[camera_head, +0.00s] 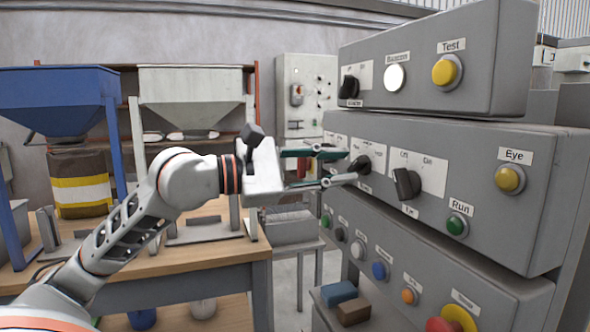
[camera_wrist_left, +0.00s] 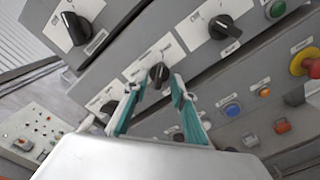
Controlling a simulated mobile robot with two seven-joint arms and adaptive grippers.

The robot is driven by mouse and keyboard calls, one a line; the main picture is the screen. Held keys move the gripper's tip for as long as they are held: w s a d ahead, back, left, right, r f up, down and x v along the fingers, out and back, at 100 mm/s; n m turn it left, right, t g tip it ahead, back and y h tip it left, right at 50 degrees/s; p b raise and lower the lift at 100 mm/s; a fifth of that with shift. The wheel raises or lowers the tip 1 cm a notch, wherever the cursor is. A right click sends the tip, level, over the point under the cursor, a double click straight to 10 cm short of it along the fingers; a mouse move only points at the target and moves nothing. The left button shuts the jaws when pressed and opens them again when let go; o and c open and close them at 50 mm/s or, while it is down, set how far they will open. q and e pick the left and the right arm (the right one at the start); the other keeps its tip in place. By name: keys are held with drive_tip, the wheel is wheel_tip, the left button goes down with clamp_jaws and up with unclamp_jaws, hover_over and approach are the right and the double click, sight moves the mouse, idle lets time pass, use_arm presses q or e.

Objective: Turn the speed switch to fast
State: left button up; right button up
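A black rotary knob (camera_head: 361,164) sits on a white plate on the middle grey control box; its label is too small to read, so I cannot confirm that it is the speed switch. In the left wrist view this knob (camera_wrist_left: 158,74) shows just beyond and between the fingertips. My left gripper (camera_head: 346,165) reaches in from the left, level with the knob. Its teal-padded fingers (camera_wrist_left: 157,84) are spread, with a gap on both sides of the knob; I see no clear contact. My right gripper is in neither view.
An Off/On knob (camera_head: 405,184) sits close to the right, with the green Run button (camera_head: 457,225) and yellow Eye button (camera_head: 509,178) beyond. The top box (camera_head: 420,60) overhangs above. A lower box (camera_head: 400,265) has several buttons. A wooden table (camera_head: 190,240) stands at left.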

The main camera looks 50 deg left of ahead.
use_arm(q)
drive_tip(key=v, duration=1)
drive_tip(key=shift+s, duration=0.15)
